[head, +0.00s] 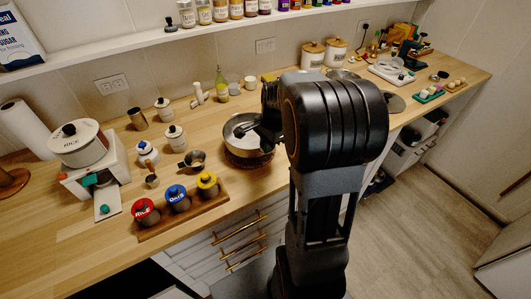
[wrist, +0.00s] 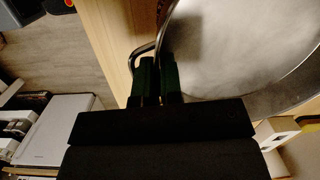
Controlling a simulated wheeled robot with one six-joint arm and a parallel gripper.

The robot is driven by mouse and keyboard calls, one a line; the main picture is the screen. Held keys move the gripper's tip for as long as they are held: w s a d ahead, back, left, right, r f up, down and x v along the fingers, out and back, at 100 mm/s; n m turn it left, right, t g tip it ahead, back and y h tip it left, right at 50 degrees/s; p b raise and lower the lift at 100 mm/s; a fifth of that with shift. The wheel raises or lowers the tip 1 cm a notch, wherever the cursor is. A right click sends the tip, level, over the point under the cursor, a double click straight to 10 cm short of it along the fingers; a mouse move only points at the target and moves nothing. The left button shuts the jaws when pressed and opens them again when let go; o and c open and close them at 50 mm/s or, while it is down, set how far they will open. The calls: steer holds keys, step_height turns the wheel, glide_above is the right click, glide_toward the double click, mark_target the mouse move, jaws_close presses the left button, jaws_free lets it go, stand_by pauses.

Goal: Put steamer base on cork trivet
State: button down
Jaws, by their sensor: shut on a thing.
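The steamer base (head: 236,129) is a round, shallow steel pan on the counter's middle stretch. It fills the upper right of the wrist view (wrist: 240,50), its inside empty. The cork trivet (head: 238,161) shows as a brown rim directly under the pan; most of it is hidden. I cannot tell whether the pan touches it or hangs just above. My gripper (wrist: 157,68) is shut on the pan's looped side handle (wrist: 135,58). In the head view the gripper (head: 262,132) is at the pan's right side, partly hidden by my arm.
A wooden tray (head: 185,216) with red, blue and yellow lidded jars stands front left of the pan. A small steel pot (head: 193,160) is left of it. A green-tinted bottle (head: 222,88) and cups stand behind. A rice dispenser (head: 84,150) is far left.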

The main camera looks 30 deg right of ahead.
steer(key=shift+w+a+f, duration=0.1)
steer(key=shift+w+f, duration=0.05)
steer(key=shift+f, duration=0.45)
steer(key=shift+w+a+f, duration=0.1)
steer(key=shift+f, duration=1.1)
steer(key=shift+f, duration=0.15)
steer(key=c, duration=1.3)
jaws_free()
